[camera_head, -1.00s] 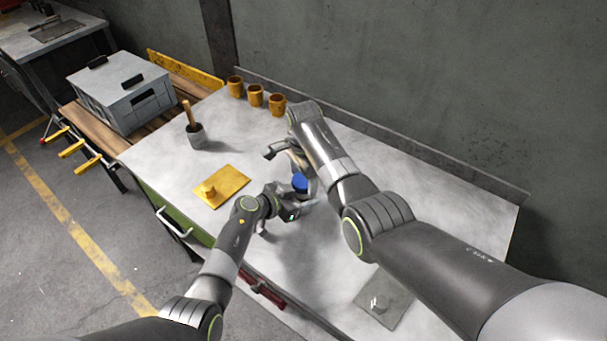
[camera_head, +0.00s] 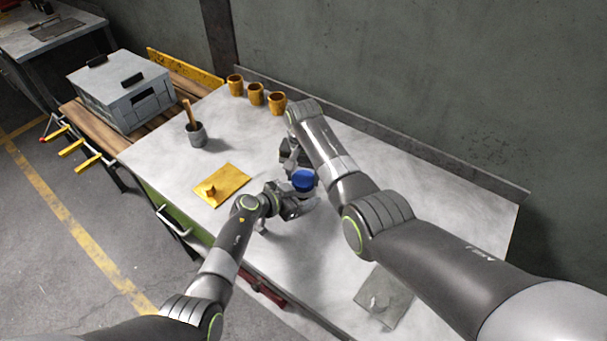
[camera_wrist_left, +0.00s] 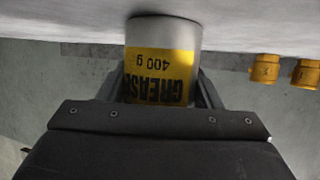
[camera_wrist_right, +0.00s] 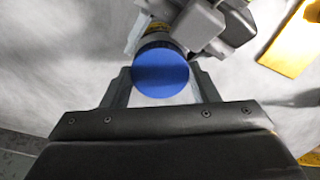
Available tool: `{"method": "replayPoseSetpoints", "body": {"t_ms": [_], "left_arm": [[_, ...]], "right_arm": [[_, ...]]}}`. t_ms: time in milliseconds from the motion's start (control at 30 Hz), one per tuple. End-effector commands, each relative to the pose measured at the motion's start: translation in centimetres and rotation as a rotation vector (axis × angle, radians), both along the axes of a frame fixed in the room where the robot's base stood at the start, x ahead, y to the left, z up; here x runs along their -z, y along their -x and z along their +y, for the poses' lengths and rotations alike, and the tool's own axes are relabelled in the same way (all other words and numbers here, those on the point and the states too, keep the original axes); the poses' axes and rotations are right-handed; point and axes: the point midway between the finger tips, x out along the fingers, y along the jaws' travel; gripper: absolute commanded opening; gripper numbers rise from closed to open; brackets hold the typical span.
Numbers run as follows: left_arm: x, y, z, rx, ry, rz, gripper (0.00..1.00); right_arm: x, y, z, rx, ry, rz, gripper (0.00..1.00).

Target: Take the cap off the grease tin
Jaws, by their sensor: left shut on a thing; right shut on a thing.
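The grease tin (camera_wrist_left: 160,62) is a pale cylinder with a yellow label reading GREASE 400 g, seen upside down in the left wrist view. My left gripper (camera_wrist_left: 160,92) is shut around its body. The blue cap (camera_wrist_right: 160,73) shows from above in the right wrist view, with part of the tin visible behind it. My right gripper (camera_wrist_right: 160,85) is shut on the cap, one finger on each side. In the head view the cap (camera_head: 304,180) sits between my two grippers, and much of the tin is hidden. Whether the cap still touches the tin is unclear.
A yellow plate (camera_head: 226,184) with a knob lies left of the grippers. A grey cup (camera_head: 197,136) with a wooden handle and several orange cups (camera_head: 256,95) stand farther back. A grey plate (camera_head: 384,296) lies at the front right. The table's right side is clear.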

Motion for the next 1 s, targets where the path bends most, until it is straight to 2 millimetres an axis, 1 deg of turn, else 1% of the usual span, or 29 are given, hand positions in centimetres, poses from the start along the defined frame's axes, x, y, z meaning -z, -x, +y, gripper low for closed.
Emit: {"method": "replayPoseSetpoints", "body": {"t_ms": [100, 200, 467, 500, 633, 900, 1000], "left_arm": [[0.04, -0.02, 0.09, -0.001, -0.002, -0.001, 0.0], [0.04, -0.02, 0.09, -0.001, -0.002, -0.001, 0.0], [0.04, -0.02, 0.1, -0.001, -0.002, -0.001, 0.0], [0.05, -0.02, 0.11, -0.001, -0.002, -0.001, 0.0], [0.05, -0.02, 0.1, -0.001, -0.002, -0.001, 0.0], [0.04, -0.02, 0.09, -0.001, -0.002, 0.0, 0.0], [0.03, -0.01, 0.08, -0.001, -0.002, 0.0, 0.0]], "right_arm": [[0.0, -0.01, -0.05, -0.087, 0.002, 0.0, 0.27], [0.0, 0.0, -0.06, -0.117, 0.002, 0.0, 0.27], [0.0, -0.01, -0.08, -0.118, 0.002, 0.0, 0.27], [0.0, -0.01, -0.08, -0.118, 0.002, 0.0, 0.58], [0.0, -0.01, -0.07, -0.117, 0.002, 0.0, 0.75], [-0.07, -0.01, -0.02, -0.117, 0.001, 0.0, 0.76], [-0.82, -0.06, 0.0, -0.117, 0.0, -0.002, 0.76]]}}
